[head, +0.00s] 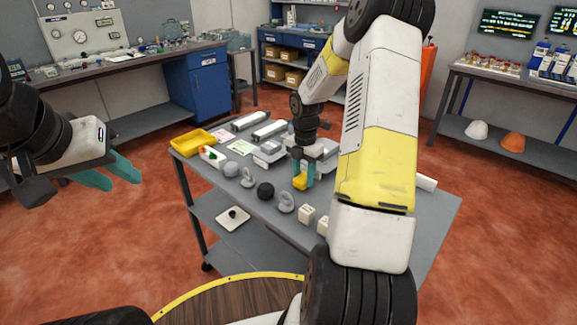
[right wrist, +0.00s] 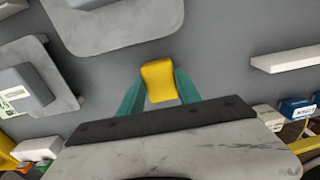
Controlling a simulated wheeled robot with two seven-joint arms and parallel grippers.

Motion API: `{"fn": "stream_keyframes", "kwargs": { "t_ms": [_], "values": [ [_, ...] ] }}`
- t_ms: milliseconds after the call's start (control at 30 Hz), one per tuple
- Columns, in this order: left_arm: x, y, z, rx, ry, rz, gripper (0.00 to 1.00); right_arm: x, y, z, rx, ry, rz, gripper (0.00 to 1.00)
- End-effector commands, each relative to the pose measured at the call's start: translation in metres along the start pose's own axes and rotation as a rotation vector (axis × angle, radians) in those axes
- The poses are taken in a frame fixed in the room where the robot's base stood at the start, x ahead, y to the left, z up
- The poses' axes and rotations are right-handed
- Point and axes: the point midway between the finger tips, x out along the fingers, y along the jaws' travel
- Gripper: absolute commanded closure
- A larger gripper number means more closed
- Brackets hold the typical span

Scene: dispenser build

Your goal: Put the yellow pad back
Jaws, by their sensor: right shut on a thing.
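The yellow pad (right wrist: 158,80) is a small block between the teal fingers of my right gripper (right wrist: 160,92) in the right wrist view. In the head view the yellow pad (head: 299,182) shows at the fingertips of my right gripper (head: 303,172), over the grey table (head: 437,206). The right gripper is shut on it. I cannot tell if the pad touches the table. My left gripper (head: 112,174) is at the far left, off the table, with its teal fingers apart and nothing between them.
A yellow tray (head: 191,141) stands at the table's far left corner. A black ball (head: 265,190), grey rings (head: 286,202) and white blocks (head: 307,214) line the near edge. Grey devices (head: 267,152) stand behind the right gripper. My right arm hides the table's right part.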

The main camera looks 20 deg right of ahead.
Motion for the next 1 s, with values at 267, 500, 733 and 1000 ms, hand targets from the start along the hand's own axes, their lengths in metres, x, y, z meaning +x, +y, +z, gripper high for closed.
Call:
{"fn": "stream_keyframes", "kwargs": {
  "t_ms": [267,500,733,1000],
  "values": [
    [0.0,0.0,0.0,0.0,0.0,0.0,0.64,0.008,0.0,0.0,0.0,0.0,0.0,0.56],
    [0.0,0.0,0.0,0.0,0.0,0.0,0.64,0.008,0.0,0.0,0.0,0.0,0.0,0.38],
    [0.0,0.0,0.0,0.0,0.0,0.0,0.64,0.004,0.0,0.0,0.0,-0.001,0.001,0.38],
    [0.0,0.0,0.0,0.0,0.0,0.0,0.64,-0.042,0.0,0.001,0.002,-0.004,0.004,0.38]
  ]
}}
